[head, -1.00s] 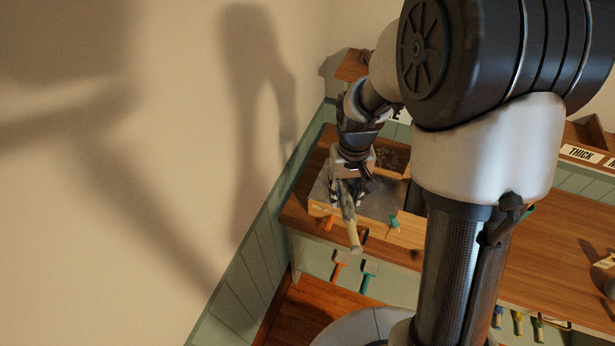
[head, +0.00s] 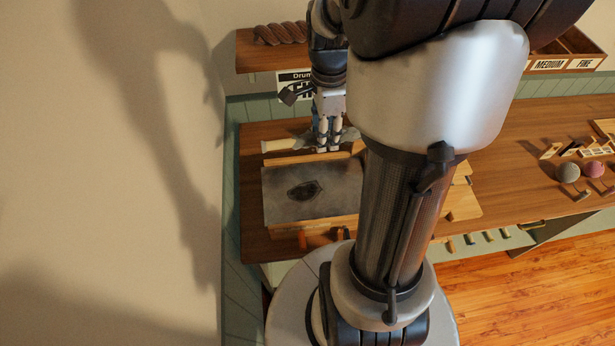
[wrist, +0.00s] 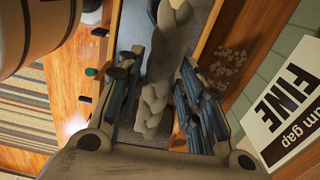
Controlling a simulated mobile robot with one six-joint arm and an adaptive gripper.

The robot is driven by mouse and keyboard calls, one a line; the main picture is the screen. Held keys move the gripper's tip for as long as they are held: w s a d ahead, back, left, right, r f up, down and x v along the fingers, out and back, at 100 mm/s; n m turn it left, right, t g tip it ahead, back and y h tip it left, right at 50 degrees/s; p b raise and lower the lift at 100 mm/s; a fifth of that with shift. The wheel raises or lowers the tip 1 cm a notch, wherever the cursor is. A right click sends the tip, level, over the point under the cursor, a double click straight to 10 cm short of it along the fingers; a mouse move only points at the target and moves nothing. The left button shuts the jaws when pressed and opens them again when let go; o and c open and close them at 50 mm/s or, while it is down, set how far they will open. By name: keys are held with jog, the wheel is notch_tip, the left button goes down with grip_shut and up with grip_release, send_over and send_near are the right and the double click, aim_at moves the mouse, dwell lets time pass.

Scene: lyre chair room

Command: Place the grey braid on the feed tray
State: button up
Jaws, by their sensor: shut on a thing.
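My gripper (head: 329,146) is shut on the grey braid (wrist: 155,95), which runs between the fingers in the wrist view. In the head view the pale braid (head: 279,145) lies crosswise, its left end sticking out past the fingers. It is at the back edge of a grey-topped, wood-edged tray (head: 335,188), which looks like the feed tray. The tray has a dark patch in its middle. I cannot tell whether the braid touches anything below it. My arm hides the braid's right end and the tray's right side.
A brown braid (head: 281,34) lies on the wall shelf (head: 258,58) above. A drum gap sign (wrist: 289,101) is close to the gripper. Labelled bins (head: 566,50) stand at the back right. Two balls (head: 567,172) and small wooden pieces lie on the right of the bench.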

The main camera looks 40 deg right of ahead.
jog(key=shift+d+f, duration=0.1)
jog(key=shift+f, duration=0.25)
jog(key=shift+m, duration=0.3)
notch_tip(320, 180, down, 19)
jog(key=b, duration=0.6)
jog(key=shift+s+b, duration=0.1)
jog(key=shift+b, duration=0.3)
jog(key=shift+f, duration=0.15)
jog(key=o, duration=0.6)
jog(key=shift+f, duration=0.1)
jog(key=o, duration=0.5)
jog(key=shift+c, duration=0.2)
